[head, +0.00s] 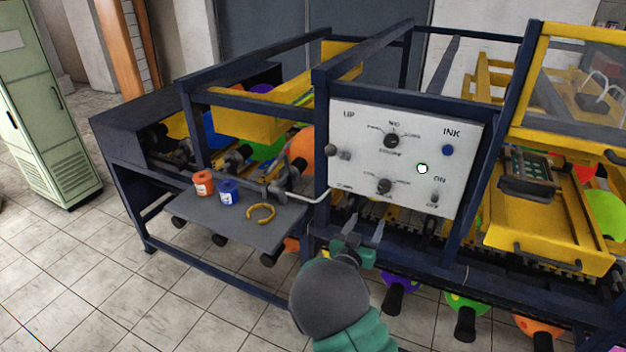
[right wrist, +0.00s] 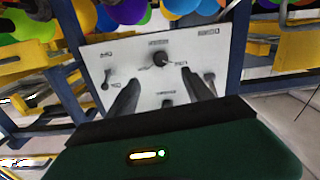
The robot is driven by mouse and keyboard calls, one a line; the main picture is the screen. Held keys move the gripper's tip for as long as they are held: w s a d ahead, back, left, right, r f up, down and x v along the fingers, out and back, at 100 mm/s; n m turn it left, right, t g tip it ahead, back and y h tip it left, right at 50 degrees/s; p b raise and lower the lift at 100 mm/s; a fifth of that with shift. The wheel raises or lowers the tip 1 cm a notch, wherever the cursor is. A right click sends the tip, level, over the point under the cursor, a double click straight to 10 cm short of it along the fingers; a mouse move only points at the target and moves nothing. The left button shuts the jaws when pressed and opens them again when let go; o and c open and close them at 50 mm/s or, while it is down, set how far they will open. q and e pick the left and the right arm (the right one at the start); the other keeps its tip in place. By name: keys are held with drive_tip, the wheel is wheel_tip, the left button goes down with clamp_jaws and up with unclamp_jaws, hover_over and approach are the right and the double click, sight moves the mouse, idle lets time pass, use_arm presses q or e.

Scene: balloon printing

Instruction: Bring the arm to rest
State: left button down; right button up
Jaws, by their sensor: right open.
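My right gripper (head: 364,229) is in front of the lower edge of the white control panel (head: 445,190) in the head view. Its two fingers are spread and nothing is between them. In the right wrist view the open fingers (right wrist: 166,92) point at the same panel (right wrist: 190,60), with a dark knob (right wrist: 160,58) beyond them. The fingers appear apart from the panel, though the exact gap cannot be told. My right arm comes up from the bottom of the head view. My left gripper is not in view.
A grey shelf (head: 236,238) left of the panel carries an orange bottle (head: 203,184), a blue bottle (head: 229,191) and a yellow ring (head: 261,213). Dark blue frame posts (head: 321,150) flank the panel. A green cabinet (head: 45,110) stands far left. Tiled floor is open at lower left.

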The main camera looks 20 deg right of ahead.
drive_tip(key=s+a+f+n+g+y, duration=0.1)
drive_tip(key=s+a+f+n+y, duration=0.1)
drive_tip(key=s+a+f+y, duration=0.3)
drive_tip(key=s+a+f+n+g+y+b, duration=0.1)
drive_tip(key=s+a+n+g+y, duration=0.15)
drive_tip(key=a, duration=0.45)
drive_tip(key=s+a+f+n+g+y, duration=0.1)
drive_tip(key=s+a+f+y, duration=0.3)
drive_tip(key=a+y, duration=0.15)
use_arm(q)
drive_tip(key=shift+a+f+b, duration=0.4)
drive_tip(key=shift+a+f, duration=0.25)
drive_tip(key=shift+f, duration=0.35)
use_arm(e)
drive_tip(key=s+a+f+n+g, duration=0.1)
drive_tip(key=s+a+n+g, duration=0.2)
drive_tip(key=s, duration=1.3)
drive_tip(key=shift+a+g+y, duration=0.3)
drive_tip(key=shift+a+g, duration=0.5)
drive_tip(key=shift+g, duration=0.05)
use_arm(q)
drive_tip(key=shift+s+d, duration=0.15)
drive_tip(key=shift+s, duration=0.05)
use_arm(e)
drive_tip(key=shift+d+f, duration=0.1)
drive_tip(key=shift+d, duration=0.1)
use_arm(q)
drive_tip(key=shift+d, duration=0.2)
use_arm(e)
drive_tip(key=shift+d, duration=0.2)
